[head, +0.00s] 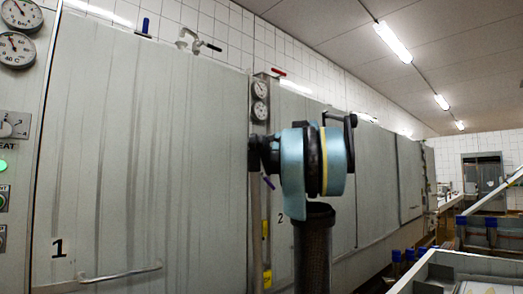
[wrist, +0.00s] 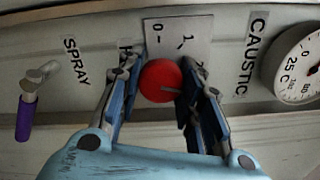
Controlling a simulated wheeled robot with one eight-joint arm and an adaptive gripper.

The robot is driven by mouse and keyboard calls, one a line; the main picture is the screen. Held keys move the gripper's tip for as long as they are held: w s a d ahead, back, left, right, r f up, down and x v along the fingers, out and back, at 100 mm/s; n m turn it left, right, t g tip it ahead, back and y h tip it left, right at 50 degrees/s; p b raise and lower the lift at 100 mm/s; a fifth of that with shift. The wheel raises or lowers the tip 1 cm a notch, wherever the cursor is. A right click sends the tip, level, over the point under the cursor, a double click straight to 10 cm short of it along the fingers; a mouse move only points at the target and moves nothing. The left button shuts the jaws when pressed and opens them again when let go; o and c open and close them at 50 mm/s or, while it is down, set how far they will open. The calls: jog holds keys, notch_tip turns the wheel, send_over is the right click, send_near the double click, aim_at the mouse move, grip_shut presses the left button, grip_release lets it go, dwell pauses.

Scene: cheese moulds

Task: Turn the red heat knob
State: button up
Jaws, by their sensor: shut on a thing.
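In the wrist view the red heat knob (wrist: 160,81) is a round red disc on a grey panel. A pale pointer line runs across its lower right part. A light plate (wrist: 172,32) above it carries the marks 0 and 1, and a further mark is partly hidden by the right finger. My gripper (wrist: 158,92) has one finger on each side of the knob and is shut on it. The left finger covers most of a label beginning with H. In the head view my arm stands before the grey wall of cabinets, and the knob and fingertips cannot be made out there.
In the wrist view a purple-handled lever (wrist: 26,112) by the SPRAY label is at the left, and a round temperature gauge (wrist: 298,65) is at the right near CAUSTIC. In the head view another control panel (head: 22,95) stands at far left and metal troughs (head: 460,268) at lower right.

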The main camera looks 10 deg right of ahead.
jog(key=shift+f+m, duration=0.2)
jog(key=shift+m, duration=0.5)
jog(key=o, duration=1.1)
jog(key=shift+c, duration=0.2)
jog(key=shift+d, duration=0.1)
jog(key=v, duration=1.1)
jog(key=shift+s+d, duration=0.2)
jog(key=shift+s, duration=0.1)
